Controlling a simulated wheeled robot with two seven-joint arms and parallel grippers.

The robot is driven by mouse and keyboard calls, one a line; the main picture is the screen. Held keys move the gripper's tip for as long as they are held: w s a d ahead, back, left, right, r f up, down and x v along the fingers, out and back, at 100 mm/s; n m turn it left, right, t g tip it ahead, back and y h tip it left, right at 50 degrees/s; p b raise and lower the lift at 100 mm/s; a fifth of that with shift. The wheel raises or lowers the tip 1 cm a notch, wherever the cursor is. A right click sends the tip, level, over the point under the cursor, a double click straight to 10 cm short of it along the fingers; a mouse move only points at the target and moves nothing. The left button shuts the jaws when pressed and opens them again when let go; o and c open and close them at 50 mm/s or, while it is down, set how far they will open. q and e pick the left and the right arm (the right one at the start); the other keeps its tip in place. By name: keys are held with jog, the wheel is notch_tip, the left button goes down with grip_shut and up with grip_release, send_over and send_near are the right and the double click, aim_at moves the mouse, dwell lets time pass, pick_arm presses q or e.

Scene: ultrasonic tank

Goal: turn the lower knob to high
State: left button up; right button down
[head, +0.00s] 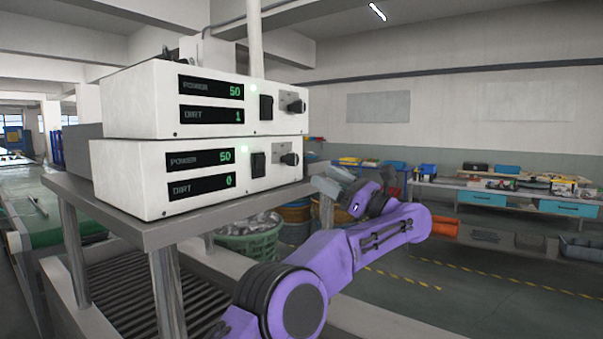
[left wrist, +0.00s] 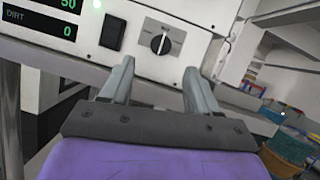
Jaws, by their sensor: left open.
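Two white control boxes are stacked on a metal stand. The lower box (head: 130,185) shows POWER 50 and DIRT 0 in green. Its lower knob (head: 289,159) is at the right end of its front, beside a black switch. In the left wrist view the knob (left wrist: 160,43) is a dark round dial with a pale pointer standing roughly upright. My left gripper (left wrist: 160,68) is open and empty, its two fingers pointing at the panel, just below the knob and apart from it. In the head view its tips are partly hard to see. My right gripper is not in view.
The upper box (head: 150,100) shows POWER 50 and DIRT 1, with its own upper knob (head: 297,106). The metal stand's top (head: 160,234) juts out under the boxes. A green basket (head: 248,240) stands behind my arm. Open floor lies to the right.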

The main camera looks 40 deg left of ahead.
aim_at(296, 161)
pick_arm(q)
jog(key=p+x, duration=0.5)
jog(key=x, duration=0.4)
jog(key=shift+a+r, duration=0.2)
jog(key=shift+r, duration=0.05)
jog(key=shift+s+a, duration=0.1)
jog(key=shift+a, duration=0.35)
jog(key=shift+f, duration=0.1)
jog(key=c, duration=1)
